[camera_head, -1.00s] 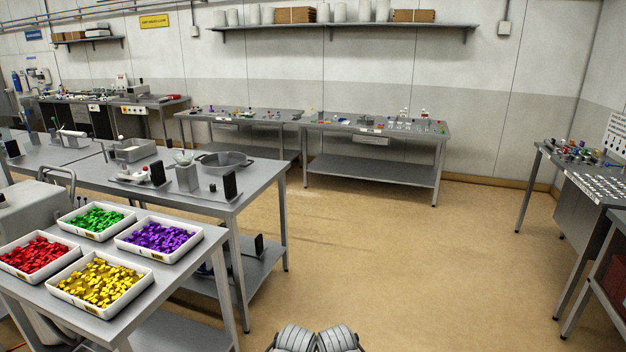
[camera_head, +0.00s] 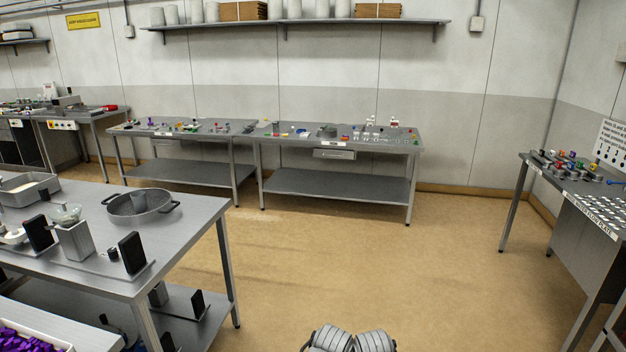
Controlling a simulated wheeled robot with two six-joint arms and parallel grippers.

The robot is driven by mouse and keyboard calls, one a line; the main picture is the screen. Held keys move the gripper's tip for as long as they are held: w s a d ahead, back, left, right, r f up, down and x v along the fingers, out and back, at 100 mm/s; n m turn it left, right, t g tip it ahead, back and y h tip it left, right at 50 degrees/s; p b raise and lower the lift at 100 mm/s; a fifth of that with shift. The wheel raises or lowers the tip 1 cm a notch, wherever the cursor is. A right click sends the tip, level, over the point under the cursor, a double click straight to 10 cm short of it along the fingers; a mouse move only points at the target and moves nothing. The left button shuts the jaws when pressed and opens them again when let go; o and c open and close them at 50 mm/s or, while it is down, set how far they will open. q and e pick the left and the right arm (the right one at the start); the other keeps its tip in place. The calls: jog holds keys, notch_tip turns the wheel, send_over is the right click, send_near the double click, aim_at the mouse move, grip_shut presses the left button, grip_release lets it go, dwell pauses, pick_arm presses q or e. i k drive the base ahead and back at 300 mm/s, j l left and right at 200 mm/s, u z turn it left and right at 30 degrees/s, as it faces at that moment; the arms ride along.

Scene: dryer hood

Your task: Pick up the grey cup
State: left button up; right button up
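I cannot make out a grey cup for certain. Small items stand on the far right-hand bench (camera_head: 350,185) in the head view, among them a small grey round thing (camera_head: 327,131), too small to identify. Two grey ribbed parts of my own body show at the bottom edge. No gripper fingers are visible, and neither gripper is seen near any object.
A steel table (camera_head: 190,215) with a grey round pan (camera_head: 140,207) and a scale-like device stands at the left. Another bench (camera_head: 545,175) with small parts stands at the right. The brown floor (camera_head: 330,255) between them is open.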

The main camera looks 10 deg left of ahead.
aim_at(139, 201)
jog(key=i+u, duration=0.25)
jog(key=i, duration=0.35)
jog(key=i+u, duration=0.3)
jog(key=i, duration=0.3)
jog(key=i+l+u, duration=0.25)
jog(key=i, duration=0.35)
